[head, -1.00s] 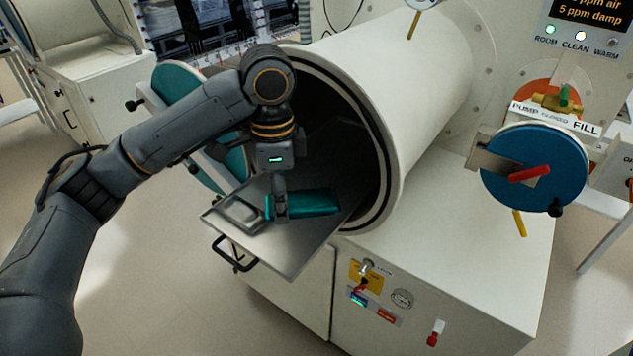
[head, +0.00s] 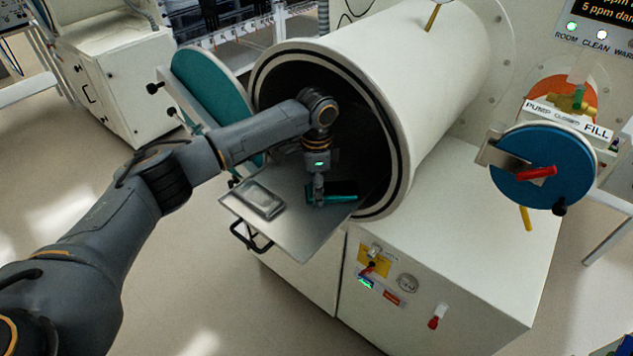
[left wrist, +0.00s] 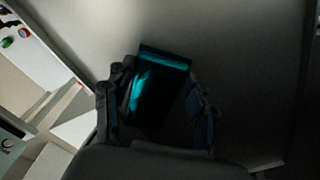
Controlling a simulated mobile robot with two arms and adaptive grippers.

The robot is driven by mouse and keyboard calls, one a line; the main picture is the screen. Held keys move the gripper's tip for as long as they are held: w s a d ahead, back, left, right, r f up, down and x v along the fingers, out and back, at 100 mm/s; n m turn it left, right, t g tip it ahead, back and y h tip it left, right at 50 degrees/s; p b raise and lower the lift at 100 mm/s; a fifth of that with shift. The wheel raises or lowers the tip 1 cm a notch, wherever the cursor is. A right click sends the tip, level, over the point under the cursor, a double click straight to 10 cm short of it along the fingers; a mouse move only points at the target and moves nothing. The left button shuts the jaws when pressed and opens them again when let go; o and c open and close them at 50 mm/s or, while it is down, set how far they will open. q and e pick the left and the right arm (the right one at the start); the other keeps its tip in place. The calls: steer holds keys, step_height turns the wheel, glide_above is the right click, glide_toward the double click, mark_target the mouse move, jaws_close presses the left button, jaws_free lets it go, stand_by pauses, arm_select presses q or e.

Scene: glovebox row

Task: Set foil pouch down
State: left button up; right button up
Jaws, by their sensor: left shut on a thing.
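My left gripper (head: 318,198) is shut on a shiny teal foil pouch (head: 345,188) at the mouth of the round chamber (head: 262,82). The pouch is low over the inner part of the metal tray (head: 300,238); I cannot tell whether it touches the tray. In the left wrist view the pouch (left wrist: 158,85) sits between the two fingers of the gripper (left wrist: 157,108), over a dim grey surface. My right gripper is not in view.
A silver, flat packet (head: 257,200) lies on the outer left part of the tray. The teal chamber door (head: 208,88) stands open at the left. The chamber rim is close around my arm. A blue round valve cover (head: 540,185) is at the right.

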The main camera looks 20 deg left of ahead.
arm_select(q)
steer(key=shift+f, duration=0.1)
steer(key=o, duration=1.2)
steer(key=shift+f, duration=0.15)
steer(key=shift+o, duration=0.2)
steer(key=shift+r, duration=0.25)
step_height(320, 180, up, 12)
steer(key=b, duration=0.4)
steer(key=shift+s+f, duration=0.1)
steer(key=shift+f, duration=0.05)
